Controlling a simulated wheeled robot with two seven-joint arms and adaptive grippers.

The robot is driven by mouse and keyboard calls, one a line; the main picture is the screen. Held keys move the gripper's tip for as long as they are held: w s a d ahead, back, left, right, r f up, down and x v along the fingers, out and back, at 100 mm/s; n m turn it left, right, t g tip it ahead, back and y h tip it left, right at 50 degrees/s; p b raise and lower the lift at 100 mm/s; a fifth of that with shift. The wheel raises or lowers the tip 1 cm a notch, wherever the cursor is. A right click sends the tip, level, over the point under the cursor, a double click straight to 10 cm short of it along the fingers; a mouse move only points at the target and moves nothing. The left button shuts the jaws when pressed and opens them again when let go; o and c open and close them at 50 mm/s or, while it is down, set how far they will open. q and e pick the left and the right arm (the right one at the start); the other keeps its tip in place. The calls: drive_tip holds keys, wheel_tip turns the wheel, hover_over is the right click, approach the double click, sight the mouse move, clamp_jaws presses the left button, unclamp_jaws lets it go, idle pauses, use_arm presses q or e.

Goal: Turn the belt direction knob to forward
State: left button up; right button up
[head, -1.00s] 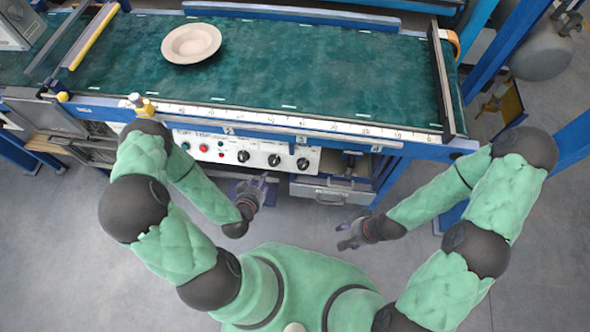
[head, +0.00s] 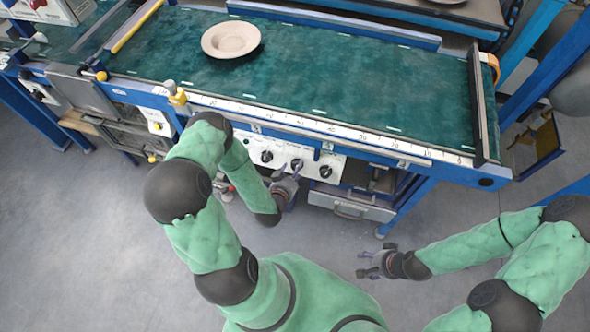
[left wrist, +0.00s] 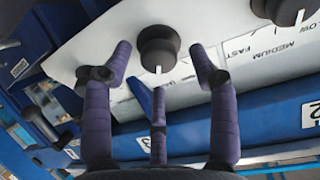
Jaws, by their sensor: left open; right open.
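A black round knob (left wrist: 158,47) with a white pointer mark sits on a white panel in the left wrist view. The mark points down in that picture; I cannot read a direction label beside it. My left gripper (left wrist: 160,70) is open, its purple fingers spread on either side of and below the knob, with no clear contact. In the head view my left gripper (head: 287,182) is just in front of the control panel (head: 338,162), near the black knobs (head: 297,164). My right gripper (head: 372,263) is open and empty above the floor, away from the machine.
A second knob (left wrist: 285,10) beside MEDIUM and FAST lettering is at the upper right of the left wrist view. A plate (head: 231,39) lies on the green belt (head: 350,75). A blue beam (head: 400,157) runs above the panel; a drawer (head: 350,204) is below.

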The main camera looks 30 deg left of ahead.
use_arm(q)
drive_tip(key=shift+x, duration=0.9)
drive_tip(key=c, duration=1.1)
drive_tip(key=shift+n, duration=0.5)
drive_tip(key=n+y, duration=0.1)
drive_tip(key=n, duration=0.4)
drive_tip(key=shift+w+r, duration=0.1)
drive_tip(key=n, duration=0.3)
drive_tip(key=n+y, duration=0.1)
drive_tip(key=n, duration=0.2)
drive_tip(key=shift+a+n+g+p, duration=0.15)
drive_tip(key=shift+n+g+p, duration=0.25)
